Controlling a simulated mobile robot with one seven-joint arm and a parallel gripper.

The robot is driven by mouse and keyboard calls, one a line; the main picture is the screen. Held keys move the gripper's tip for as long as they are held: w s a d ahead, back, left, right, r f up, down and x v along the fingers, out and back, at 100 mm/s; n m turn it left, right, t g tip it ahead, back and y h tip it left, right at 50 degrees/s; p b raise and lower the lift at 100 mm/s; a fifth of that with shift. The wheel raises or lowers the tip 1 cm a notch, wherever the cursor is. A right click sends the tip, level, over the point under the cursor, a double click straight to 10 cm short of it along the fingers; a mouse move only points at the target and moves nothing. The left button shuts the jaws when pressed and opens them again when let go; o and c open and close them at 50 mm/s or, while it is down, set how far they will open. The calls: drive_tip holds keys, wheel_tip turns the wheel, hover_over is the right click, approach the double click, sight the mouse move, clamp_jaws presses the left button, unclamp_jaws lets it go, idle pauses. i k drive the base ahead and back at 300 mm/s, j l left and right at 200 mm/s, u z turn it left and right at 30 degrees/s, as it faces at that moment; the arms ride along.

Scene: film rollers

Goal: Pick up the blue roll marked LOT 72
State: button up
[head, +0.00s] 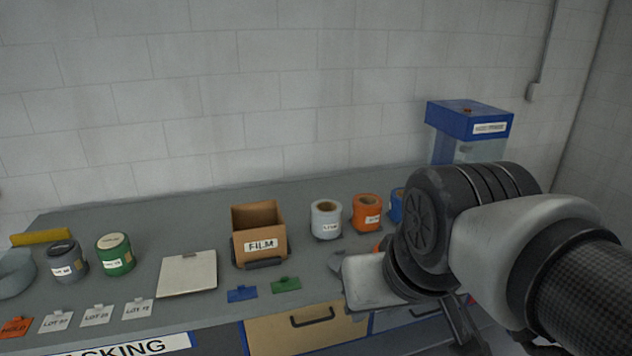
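A blue roll (396,206) stands at the back of the grey bench, right of an orange roll (367,213). Only its left edge shows; my arm covers the rest, and no label on it is readable. My gripper (362,276) is low at the bench's front, in front of the rolls and apart from the blue one. My wrist and forearm block much of it, so its fingers cannot be made out clearly.
A white roll (326,220) stands left of the orange one. A FILM box (259,232), a pale board (187,273), and green (116,255) and grey (66,262) rolls sit further left. Small tags line the front edge. A blue-topped container (468,121) stands at back right.

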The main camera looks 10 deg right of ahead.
sight(394, 213)
drive_tip(key=i+l, duration=0.1)
drive_tip(key=l, duration=0.3)
drive_tip(key=i+l+z, duration=0.1)
drive_tip(key=l, duration=0.3)
drive_tip(key=i+l+z, duration=0.1)
drive_tip(key=l, duration=0.3)
drive_tip(key=i+l, duration=0.2)
drive_tip(key=l, duration=0.15)
drive_tip(key=u, duration=1.1)
drive_tip(key=i+u, duration=0.1)
drive_tip(key=u, duration=0.35)
drive_tip(key=i+u, duration=0.15)
drive_tip(key=u, duration=0.3)
drive_tip(key=l+u, duration=0.15)
drive_tip(key=u, duration=0.3)
drive_tip(key=i+l, duration=0.4)
drive_tip(key=k+l, duration=0.35)
